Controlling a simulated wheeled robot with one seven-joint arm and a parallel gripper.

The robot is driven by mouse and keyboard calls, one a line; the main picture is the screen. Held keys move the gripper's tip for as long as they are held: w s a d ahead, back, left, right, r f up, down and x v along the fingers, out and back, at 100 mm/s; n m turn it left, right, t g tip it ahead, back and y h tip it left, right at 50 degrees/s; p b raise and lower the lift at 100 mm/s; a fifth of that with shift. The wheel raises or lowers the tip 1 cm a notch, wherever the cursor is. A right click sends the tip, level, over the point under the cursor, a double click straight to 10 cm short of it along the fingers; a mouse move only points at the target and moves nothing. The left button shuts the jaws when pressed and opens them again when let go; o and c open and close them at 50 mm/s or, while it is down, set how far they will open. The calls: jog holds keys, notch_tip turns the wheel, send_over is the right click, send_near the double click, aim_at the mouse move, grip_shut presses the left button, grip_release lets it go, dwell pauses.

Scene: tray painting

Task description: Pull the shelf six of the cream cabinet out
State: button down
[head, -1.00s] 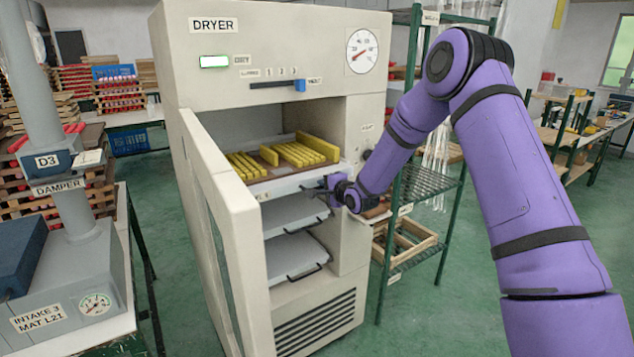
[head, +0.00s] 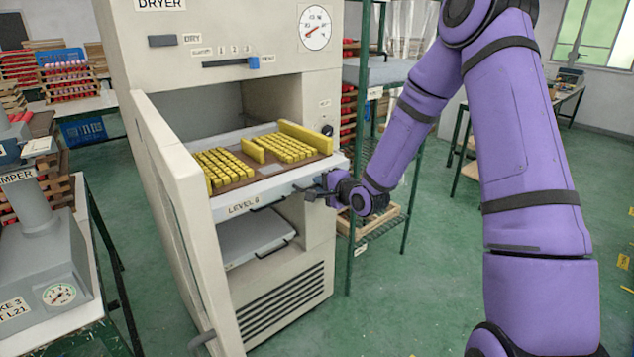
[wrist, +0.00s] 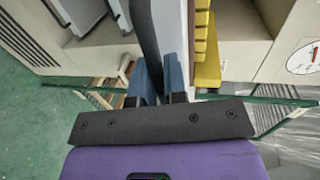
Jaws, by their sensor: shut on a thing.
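The cream cabinet (head: 115,60), labelled DRYER, stands with its door (head: 170,200) open to the left. The shelf marked LEVEL 6 (head: 275,190) is out past the cabinet front and carries a brown board (head: 240,178) with rows of yellow blocks (head: 225,163). My gripper (head: 318,194) is at the right part of the shelf's front, shut on its dark handle. In the wrist view the blue fingers (wrist: 162,80) close on the dark handle bar (wrist: 145,40), beside the shelf's pale front edge. The far end of the handle is partly hidden by the fingers.
Lower shelves (head: 255,240) sit inside the cabinet. A grey machine (head: 45,245) on a table stands at the left, near the open door. A green rack (head: 375,130) stands close behind my wrist at the right. The green floor in front is clear.

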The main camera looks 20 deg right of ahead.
jog(key=shift+d, duration=0.1)
jog(key=c, duration=1.2)
grip_release()
jog(key=v, duration=1.1)
